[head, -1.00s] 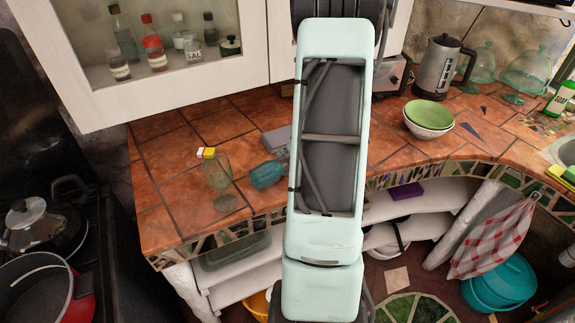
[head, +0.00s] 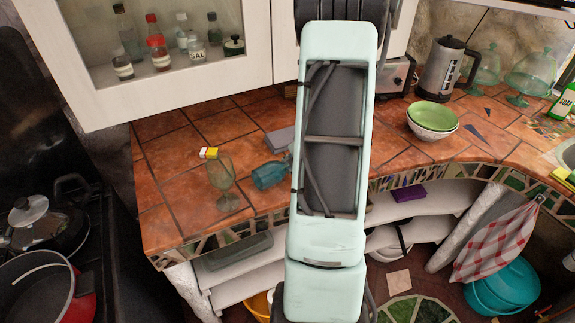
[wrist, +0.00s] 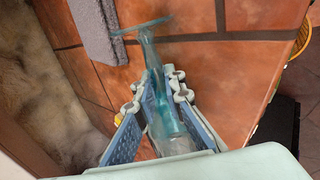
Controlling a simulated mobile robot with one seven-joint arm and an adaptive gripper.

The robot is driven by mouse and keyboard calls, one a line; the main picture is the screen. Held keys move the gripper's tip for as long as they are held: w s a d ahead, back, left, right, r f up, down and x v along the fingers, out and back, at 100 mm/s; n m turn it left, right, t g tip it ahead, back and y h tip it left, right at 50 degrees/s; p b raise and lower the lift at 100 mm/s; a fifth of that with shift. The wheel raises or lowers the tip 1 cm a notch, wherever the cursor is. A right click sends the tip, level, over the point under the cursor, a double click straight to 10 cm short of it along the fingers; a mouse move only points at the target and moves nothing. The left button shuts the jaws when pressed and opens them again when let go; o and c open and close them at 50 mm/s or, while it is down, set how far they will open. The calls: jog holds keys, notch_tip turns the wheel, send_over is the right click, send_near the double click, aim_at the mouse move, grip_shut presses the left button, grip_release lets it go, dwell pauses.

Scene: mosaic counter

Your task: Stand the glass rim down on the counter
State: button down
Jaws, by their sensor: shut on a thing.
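The glass (head: 268,175) is blue-green, clear and stemmed. In the head view it shows on its side low over the counter (head: 165,190), left of my arm, which hides its right part. In the wrist view the glass (wrist: 146,45) has its round foot at the far end, with the stem running toward me. Its bowl lies between the fingers of my gripper (wrist: 158,88), which is shut on it. I cannot tell whether the glass touches the counter. My gripper is hidden in the head view.
A green goblet (head: 221,172) stands upright left of the held glass. A yellow-and-white block (head: 208,153) lies behind the goblet. A grey block (head: 280,139) lies behind the held glass, near its foot in the wrist view. Stacked bowls (head: 432,116) stand farther right. Bare tiles lie left.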

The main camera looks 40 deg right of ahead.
jog(key=shift+r+p, duration=2.9)
jog(key=shift+r, duration=1.6)
